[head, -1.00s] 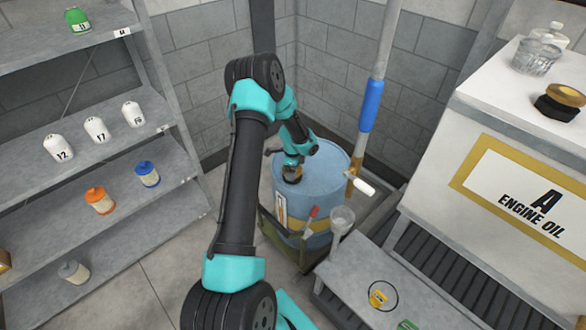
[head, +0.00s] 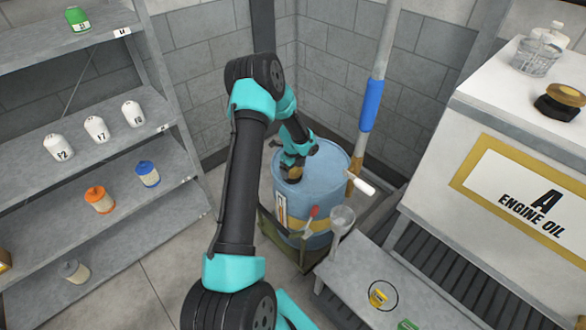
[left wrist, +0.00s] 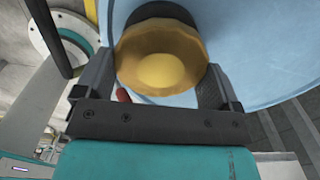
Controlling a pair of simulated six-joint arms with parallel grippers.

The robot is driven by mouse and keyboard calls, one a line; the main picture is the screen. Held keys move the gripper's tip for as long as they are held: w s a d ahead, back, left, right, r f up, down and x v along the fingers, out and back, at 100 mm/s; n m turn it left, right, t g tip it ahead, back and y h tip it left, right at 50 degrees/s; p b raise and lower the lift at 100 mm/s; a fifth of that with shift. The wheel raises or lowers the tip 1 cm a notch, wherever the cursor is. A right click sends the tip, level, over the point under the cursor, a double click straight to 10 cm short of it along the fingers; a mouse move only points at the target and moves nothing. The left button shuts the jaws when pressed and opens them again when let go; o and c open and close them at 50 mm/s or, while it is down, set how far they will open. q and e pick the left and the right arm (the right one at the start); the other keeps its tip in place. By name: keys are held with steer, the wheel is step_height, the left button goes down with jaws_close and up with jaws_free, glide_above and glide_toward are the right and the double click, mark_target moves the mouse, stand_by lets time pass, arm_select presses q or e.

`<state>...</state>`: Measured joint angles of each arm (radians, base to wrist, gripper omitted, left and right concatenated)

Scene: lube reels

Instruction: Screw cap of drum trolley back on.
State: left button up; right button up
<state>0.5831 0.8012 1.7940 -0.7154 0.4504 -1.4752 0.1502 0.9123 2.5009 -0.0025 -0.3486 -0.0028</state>
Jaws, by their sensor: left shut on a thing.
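A blue drum (head: 325,175) with a yellow band stands on its trolley (head: 268,230) near the back corner. My left gripper (head: 293,175) is over the left part of the drum's top. In the left wrist view the left gripper (left wrist: 165,75) is shut on a round yellow-brown cap (left wrist: 165,65), one finger on each side of it. The drum's blue top (left wrist: 270,50) shows behind the cap. A dark round part shows at the cap's far edge. I cannot tell whether the cap touches the drum. My right gripper is not in view.
A pole with a blue grip (head: 370,105) and a white-handled pump part (head: 360,183) stand right of the drum. A clear cup (head: 342,215) is close in front. Shelves (head: 115,195) with bottles are at left, the engine oil tank (head: 500,185) at right.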

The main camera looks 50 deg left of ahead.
arm_select(q)
steer(key=m, duration=0.3)
stand_by(0.4)
steer(key=m, duration=0.3)
steer(key=shift+m, duration=0.3)
steer(key=shift+s+m, duration=0.1)
steer(key=shift+m, duration=0.8)
steer(key=m, duration=0.5)
steer(key=shift+a, duration=0.1)
steer(key=o, duration=0.7)
steer(key=shift+f, duration=0.1)
